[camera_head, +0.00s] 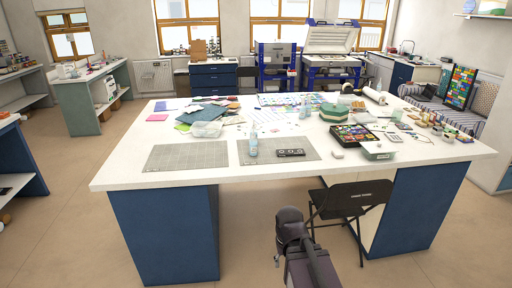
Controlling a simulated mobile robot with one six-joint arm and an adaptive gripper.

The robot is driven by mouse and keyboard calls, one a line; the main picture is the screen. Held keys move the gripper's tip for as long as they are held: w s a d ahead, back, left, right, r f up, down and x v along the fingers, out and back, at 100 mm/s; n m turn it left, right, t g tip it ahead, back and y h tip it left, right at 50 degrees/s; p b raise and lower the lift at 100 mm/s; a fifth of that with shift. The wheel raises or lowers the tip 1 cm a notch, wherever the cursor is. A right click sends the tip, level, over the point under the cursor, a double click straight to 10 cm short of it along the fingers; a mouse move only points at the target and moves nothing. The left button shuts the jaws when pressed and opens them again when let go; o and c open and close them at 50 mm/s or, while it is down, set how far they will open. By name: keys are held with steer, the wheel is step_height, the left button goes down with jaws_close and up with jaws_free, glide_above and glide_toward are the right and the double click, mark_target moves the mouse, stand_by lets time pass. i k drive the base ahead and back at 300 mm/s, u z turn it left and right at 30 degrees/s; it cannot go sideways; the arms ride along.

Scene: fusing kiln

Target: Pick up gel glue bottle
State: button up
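A small clear, pale-blue bottle (253,146) stands upright on the right grey cutting mat (225,160) near the front of the large white table (130,177). It looks like the gel glue bottle, but its label is too small to read. A second small pale bottle (303,111) stands farther back among papers. Part of my dark arm shows at the bottom centre, in front of the table and well short of the bottle. I cannot make out my gripper's fingers.
A dark flat device (291,152) lies just right of the bottle. A clear plastic bag (207,129) and coloured sheets lie behind and left. A black tray of coloured pieces (352,136) is to the right. A black folding chair (352,203) stands at the table's front edge.

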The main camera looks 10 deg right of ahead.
mark_target(254, 143)
steer(key=u, duration=0.05)
steer(key=i, duration=0.95)
steer(key=z, duration=0.05)
